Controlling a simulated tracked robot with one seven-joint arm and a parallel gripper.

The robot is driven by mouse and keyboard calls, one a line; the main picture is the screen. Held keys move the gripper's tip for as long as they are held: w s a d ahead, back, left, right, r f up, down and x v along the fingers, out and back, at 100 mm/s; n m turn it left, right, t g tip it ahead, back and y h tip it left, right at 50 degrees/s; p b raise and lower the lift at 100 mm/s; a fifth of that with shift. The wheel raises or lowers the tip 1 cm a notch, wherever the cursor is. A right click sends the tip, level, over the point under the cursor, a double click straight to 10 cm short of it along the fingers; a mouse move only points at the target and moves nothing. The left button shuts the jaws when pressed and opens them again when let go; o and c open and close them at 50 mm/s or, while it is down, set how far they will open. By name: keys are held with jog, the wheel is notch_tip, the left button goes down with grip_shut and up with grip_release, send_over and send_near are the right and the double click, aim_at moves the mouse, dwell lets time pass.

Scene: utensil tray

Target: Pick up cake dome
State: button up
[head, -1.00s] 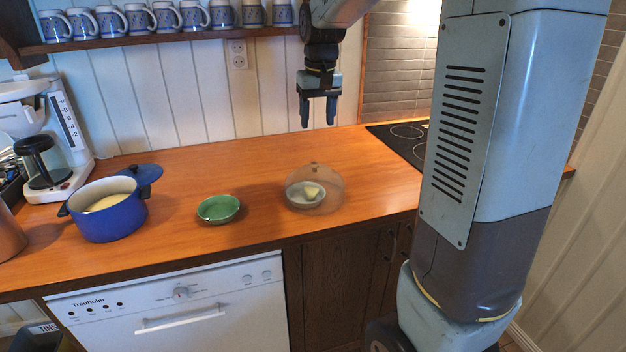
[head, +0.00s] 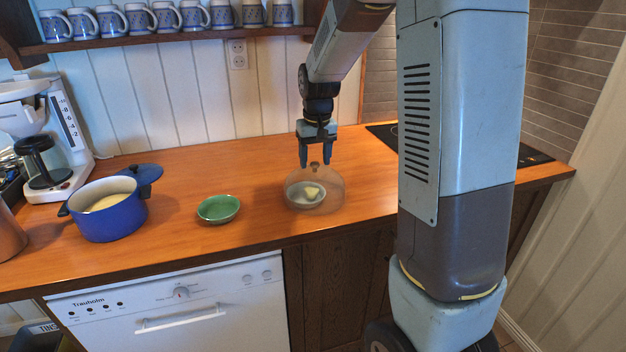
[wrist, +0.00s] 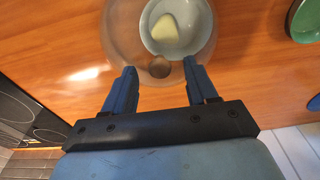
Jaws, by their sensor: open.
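The cake dome (head: 330,185) is a clear brownish dome with a small round knob on top. It stands on the wooden counter over a white bowl (head: 296,198) that holds a pale yellow piece (head: 312,192). My gripper (head: 316,164) points down just above the dome, its two blue fingers apart and empty. In the wrist view the dome (wrist: 120,40) lies ahead of my gripper (wrist: 158,82), and its knob (wrist: 160,67) shows between the fingertips. I cannot tell whether the fingertips are level with the knob.
A green bowl (head: 218,209) stands left of the dome. A cooktop (head: 385,132) is at the back right. Mugs (head: 137,20) line a shelf above.

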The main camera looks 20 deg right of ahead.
jog(key=shift+w+f, duration=0.1)
jog(key=shift+f, duration=0.45)
jog(key=shift+c, duration=0.3)
grip_shut()
